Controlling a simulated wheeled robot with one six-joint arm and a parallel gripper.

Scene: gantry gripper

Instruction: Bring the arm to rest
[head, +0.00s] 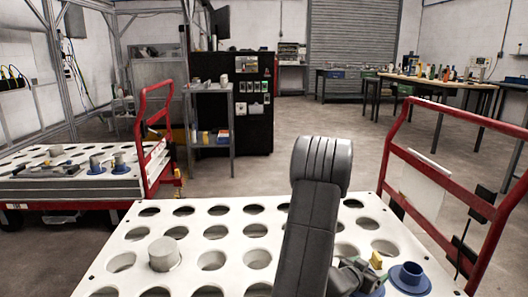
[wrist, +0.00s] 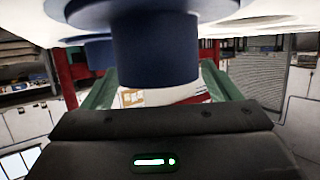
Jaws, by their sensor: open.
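My arm (head: 310,225) reaches over a white cart top with round holes (head: 130,232). My gripper (wrist: 157,82) is open, with its two green fingers apart in the wrist view. A dark blue flanged cylinder (wrist: 155,50) fills the upper middle of that view, close in front of the fingers. I cannot tell whether they touch it. In the head view, a blue flanged part (head: 410,280) stands at the cart's right side, beside my gripper, which is partly hidden by my arm.
A grey cylinder (head: 164,254) stands in the cart top. Red cart handles rise at right (head: 450,160) and left (head: 150,135). A second cart (head: 60,190) holds grey and blue parts. Open floor (head: 235,175) lies beyond the near cart.

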